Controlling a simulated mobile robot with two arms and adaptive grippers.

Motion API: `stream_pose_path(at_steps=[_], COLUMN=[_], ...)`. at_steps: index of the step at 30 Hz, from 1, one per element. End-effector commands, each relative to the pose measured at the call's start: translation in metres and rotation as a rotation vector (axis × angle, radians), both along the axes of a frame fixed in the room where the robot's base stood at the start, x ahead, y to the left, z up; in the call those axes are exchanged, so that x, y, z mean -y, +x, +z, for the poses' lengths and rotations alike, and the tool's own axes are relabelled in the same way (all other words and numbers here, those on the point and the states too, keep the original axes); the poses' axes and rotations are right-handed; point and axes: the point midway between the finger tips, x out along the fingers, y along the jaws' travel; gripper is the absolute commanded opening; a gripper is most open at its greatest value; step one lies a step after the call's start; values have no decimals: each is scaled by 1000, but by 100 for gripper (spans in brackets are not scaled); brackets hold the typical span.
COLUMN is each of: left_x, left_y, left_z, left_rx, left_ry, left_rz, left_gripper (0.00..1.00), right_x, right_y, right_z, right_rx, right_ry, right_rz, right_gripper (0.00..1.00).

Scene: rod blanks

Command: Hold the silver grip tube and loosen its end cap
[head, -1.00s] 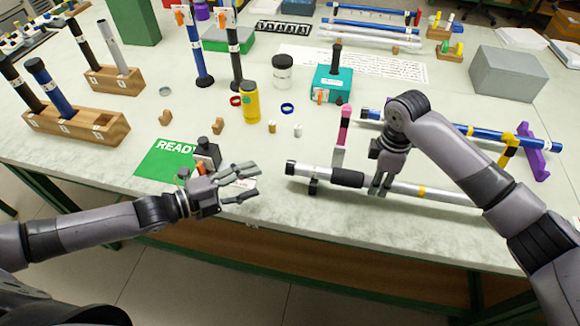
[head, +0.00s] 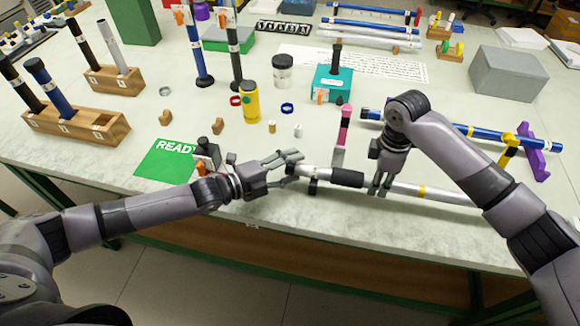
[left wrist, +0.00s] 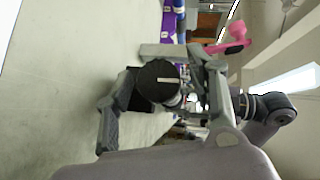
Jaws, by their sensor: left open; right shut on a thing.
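The silver grip tube (head: 430,190) lies level near the table's front edge, with a black grip sleeve (head: 347,177) and a yellow band. My right gripper (head: 379,190) is shut on the tube just right of the sleeve. My left gripper (head: 291,166) is open at the tube's left end, its fingers around the end. The black end cap (left wrist: 158,84) shows face-on with a pale mark in the left wrist view, between the open fingers.
A pink-topped stand (head: 344,132) rises just behind the tube. A green READY mat (head: 165,161) with a small black device (head: 207,152) lies left, beside my left arm. A blue rod (head: 470,132) rests on supports behind my right arm.

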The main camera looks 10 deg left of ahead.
Motion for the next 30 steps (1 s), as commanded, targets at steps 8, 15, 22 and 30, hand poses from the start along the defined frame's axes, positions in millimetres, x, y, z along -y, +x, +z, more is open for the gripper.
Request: stream_pose_path(at_steps=[8,15,22,30], left_x=[0,0,-1,-1], left_y=[0,0,0,0], left_z=[0,0,0,0], left_rx=[0,0,-1,-4], left_ry=[0,0,1,0], left_rz=[0,0,1,0], left_gripper=[43,27,11,2], right_x=[0,0,0,0], right_y=[0,0,0,0], right_z=[0,0,0,0], right_rx=[1,0,1,1], right_ry=[0,0,0,0], right_rz=[0,0,0,0], right_gripper=[0,0,0,0])
